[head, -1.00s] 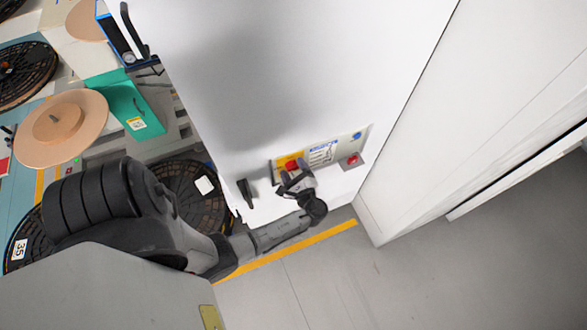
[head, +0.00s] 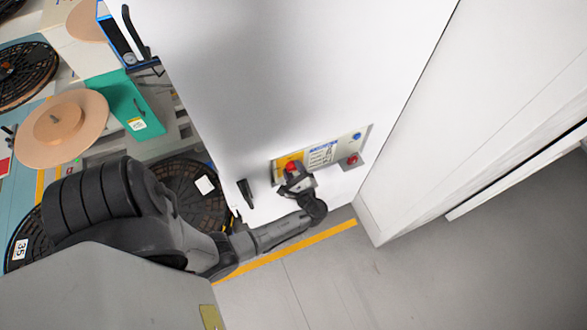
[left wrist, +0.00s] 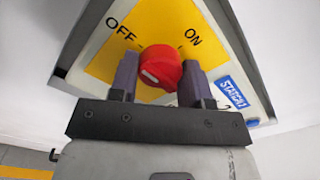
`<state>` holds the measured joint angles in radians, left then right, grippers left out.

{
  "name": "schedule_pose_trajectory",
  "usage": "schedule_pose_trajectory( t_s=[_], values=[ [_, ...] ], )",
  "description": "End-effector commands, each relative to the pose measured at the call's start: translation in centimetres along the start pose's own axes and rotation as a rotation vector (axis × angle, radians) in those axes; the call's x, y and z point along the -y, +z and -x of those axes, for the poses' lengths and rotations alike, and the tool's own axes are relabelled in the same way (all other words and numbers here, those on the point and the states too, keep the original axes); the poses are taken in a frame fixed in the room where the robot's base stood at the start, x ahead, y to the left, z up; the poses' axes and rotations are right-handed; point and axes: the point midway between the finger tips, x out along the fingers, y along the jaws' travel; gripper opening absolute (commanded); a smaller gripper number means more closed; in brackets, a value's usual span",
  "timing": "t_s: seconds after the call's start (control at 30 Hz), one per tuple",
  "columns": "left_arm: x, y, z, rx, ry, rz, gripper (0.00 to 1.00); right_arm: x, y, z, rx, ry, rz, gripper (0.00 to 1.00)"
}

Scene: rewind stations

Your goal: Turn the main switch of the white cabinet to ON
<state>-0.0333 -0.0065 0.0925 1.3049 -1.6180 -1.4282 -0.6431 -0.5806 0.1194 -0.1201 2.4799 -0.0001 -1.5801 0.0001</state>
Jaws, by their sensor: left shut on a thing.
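The white cabinet (head: 310,75) fills the middle of the head view, with a control panel (head: 341,151) low on its face. The main switch is a red knob (head: 291,168) on a yellow plate. In the left wrist view the red knob (left wrist: 161,66) sits below the printed words OFF, on the left, and ON, on the right. A pale mark shows on the knob's lower left; I cannot tell which word it points to. My left gripper (head: 295,181) is at the panel. Its two fingers (left wrist: 160,78) are shut on the knob from both sides. My right gripper is not in view.
A red button (head: 352,159) and a blue button (head: 357,136) sit at the panel's right. A black handle (head: 245,193) is left of the panel. A white wall-like unit (head: 470,120) stands at right. Reels and a green box (head: 125,101) are at left.

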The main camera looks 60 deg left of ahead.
Motion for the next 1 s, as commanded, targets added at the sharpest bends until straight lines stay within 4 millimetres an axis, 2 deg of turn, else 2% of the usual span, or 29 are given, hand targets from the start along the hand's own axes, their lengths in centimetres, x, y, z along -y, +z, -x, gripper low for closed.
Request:
schedule_pose_trajectory(
  t_s=[0.5, 1.0],
  values=[
    [0.3, 0.4, 0.0, 0.001, -0.001, -0.432, 0.20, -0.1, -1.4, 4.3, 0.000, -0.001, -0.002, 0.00],
    [0.3, 0.3, -0.1, 0.003, 0.000, -0.906, 0.20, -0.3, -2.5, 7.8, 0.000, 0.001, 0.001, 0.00]
  ],
)
